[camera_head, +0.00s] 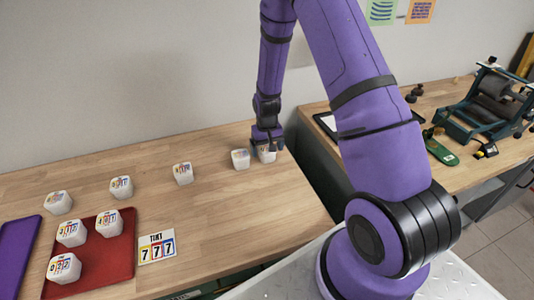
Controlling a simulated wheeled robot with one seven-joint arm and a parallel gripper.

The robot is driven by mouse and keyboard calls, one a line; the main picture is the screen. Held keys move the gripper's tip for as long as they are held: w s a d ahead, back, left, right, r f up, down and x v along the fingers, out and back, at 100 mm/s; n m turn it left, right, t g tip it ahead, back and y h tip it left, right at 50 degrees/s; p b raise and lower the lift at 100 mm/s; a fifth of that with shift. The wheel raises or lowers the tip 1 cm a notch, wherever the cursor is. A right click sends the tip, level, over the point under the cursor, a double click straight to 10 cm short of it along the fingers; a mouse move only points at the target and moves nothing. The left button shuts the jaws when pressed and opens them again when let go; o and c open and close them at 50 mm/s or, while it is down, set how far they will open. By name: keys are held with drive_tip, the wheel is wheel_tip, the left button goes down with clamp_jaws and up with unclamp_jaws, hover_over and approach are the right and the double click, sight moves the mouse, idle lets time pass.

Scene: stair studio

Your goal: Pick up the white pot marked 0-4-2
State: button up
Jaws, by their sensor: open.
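Several white pots with three coloured digit labels stand on the wooden table, and their marks are too small for me to read surely, so I cannot tell which one is 0-4-2. My gripper (268,143) is open and points down at the far right end of the table. A white pot (266,156) is right under it, partly hidden by the fingers. I cannot tell whether the fingers touch it. Another white pot (240,160) stands just left of it.
Farther left are white pots (182,174), (121,187) and (58,203). A red tray (118,268) holds three pots, beside a TINT 777 card (157,249). A purple tray (14,250) lies at far left. A second table at right bears a dark green machine (490,105).

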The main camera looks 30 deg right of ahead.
drive_tip(key=shift+f, duration=1.15)
drive_tip(key=c, duration=1)
drive_tip(key=shift+r, duration=0.15)
drive_tip(key=shift+c, duration=0.2)
